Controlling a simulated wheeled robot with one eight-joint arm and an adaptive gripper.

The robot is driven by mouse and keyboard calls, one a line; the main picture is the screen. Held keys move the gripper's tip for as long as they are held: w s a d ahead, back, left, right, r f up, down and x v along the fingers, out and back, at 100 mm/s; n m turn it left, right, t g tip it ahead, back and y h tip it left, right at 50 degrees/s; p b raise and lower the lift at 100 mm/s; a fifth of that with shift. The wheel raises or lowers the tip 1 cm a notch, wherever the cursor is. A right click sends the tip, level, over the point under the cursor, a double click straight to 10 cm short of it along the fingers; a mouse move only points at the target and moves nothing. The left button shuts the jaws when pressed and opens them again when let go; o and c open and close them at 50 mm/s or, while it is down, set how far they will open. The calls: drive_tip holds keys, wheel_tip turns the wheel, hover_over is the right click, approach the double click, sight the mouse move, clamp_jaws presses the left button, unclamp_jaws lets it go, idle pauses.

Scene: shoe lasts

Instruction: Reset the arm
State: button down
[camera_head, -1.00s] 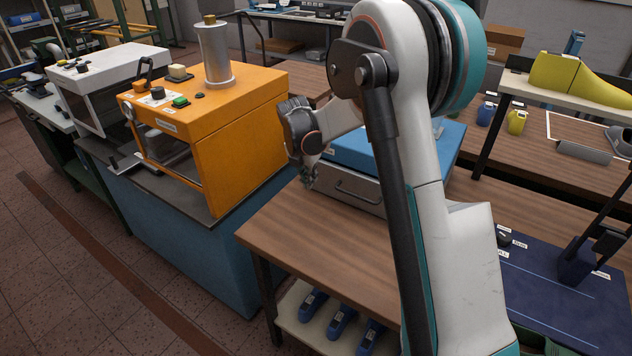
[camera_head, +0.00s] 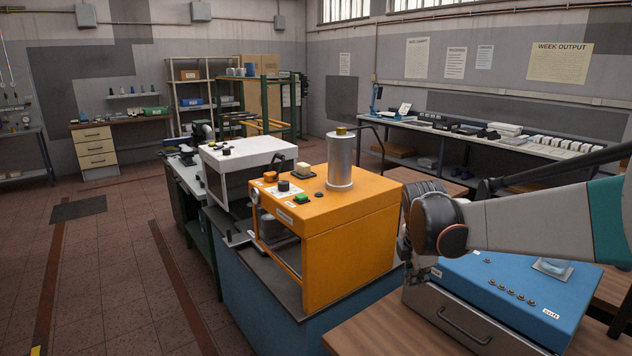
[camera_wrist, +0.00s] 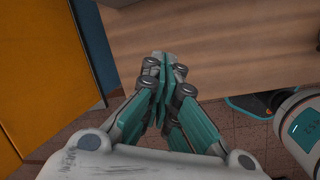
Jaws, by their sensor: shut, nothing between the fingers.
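My gripper (camera_wrist: 163,75) shows in the wrist view with its teal and grey fingers together and nothing between them. It hangs over the near edge of a wooden table (camera_wrist: 215,55), with the tiled floor below. In the head view my arm comes in from the right edge, and its dark wrist joint is beside the orange machine (camera_head: 345,235). The blue box (camera_head: 505,290) with a drawer is just below and right of the wrist. The orange machine also fills the left of the wrist view (camera_wrist: 40,60).
A white machine (camera_head: 243,165) stands behind the orange one on the bench. A tall metal cylinder (camera_head: 341,162) rises from the orange machine's top. The tiled floor (camera_head: 110,270) at left is open. A long bench (camera_head: 470,137) lines the back wall.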

drive_tip(key=s+a+r+m+t+y, duration=0.1)
drive_tip(key=s+a+m+t, duration=0.1)
drive_tip(key=s+m, duration=0.7)
drive_tip(key=s+a+r+m+t, duration=0.1)
drive_tip(key=s+a+m+t, duration=0.1)
drive_tip(key=s+m, duration=0.8)
drive_tip(key=s, duration=0.8)
drive_tip(key=shift+a+r+y+b, duration=0.35)
drive_tip(key=shift+y, duration=0.05)
drive_tip(key=shift+s, duration=0.1)
